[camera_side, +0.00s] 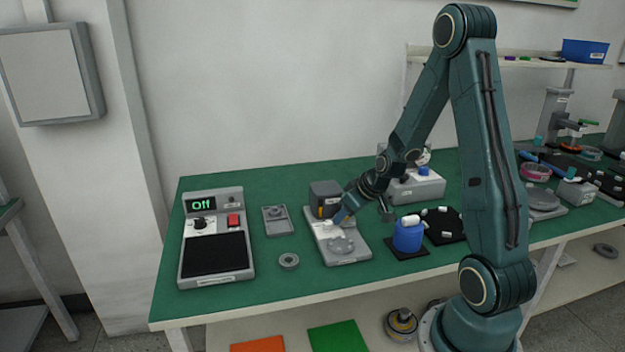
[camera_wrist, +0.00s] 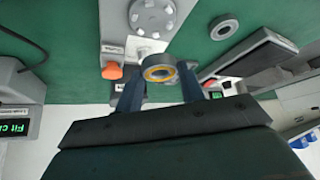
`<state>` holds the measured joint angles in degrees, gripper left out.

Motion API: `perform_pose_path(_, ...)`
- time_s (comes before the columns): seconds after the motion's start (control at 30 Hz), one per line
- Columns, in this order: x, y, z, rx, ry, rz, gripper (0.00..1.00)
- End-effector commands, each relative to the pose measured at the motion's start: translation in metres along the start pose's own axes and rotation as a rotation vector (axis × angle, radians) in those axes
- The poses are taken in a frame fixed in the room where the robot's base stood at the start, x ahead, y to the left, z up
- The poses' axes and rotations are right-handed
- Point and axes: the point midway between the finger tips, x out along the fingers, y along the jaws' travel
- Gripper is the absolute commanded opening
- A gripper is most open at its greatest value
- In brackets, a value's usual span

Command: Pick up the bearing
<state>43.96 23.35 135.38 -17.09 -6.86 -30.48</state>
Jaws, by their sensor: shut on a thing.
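In the wrist view a round grey bearing (camera_wrist: 158,68) with a yellow-orange inner ring sits between the fingertips of my gripper (camera_wrist: 160,80). The two blue fingers are shut on it from either side. In the side view my gripper (camera_side: 345,214) is over the grey fixture plate, in front of a dark grey block. The bearing cannot be made out there. A grey round hub part (camera_side: 341,246) lies on the front of the fixture plate; it also shows in the wrist view (camera_wrist: 152,18).
A loose grey ring (camera_side: 289,260) lies on the green table (camera_side: 270,290). A small grey tray (camera_side: 277,220) and a heater unit reading "Off" (camera_side: 216,240) stand to the left. A blue bottle (camera_side: 408,235) stands right of the fixture plate (camera_side: 350,260). An orange knob (camera_wrist: 112,71) is near my gripper.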

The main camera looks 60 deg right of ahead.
Motion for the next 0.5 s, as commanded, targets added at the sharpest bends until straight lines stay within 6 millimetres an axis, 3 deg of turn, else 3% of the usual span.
perform_pose_path(0.5,-0.076,0.000,-0.049,-0.001,0.004,0.002,0.12)
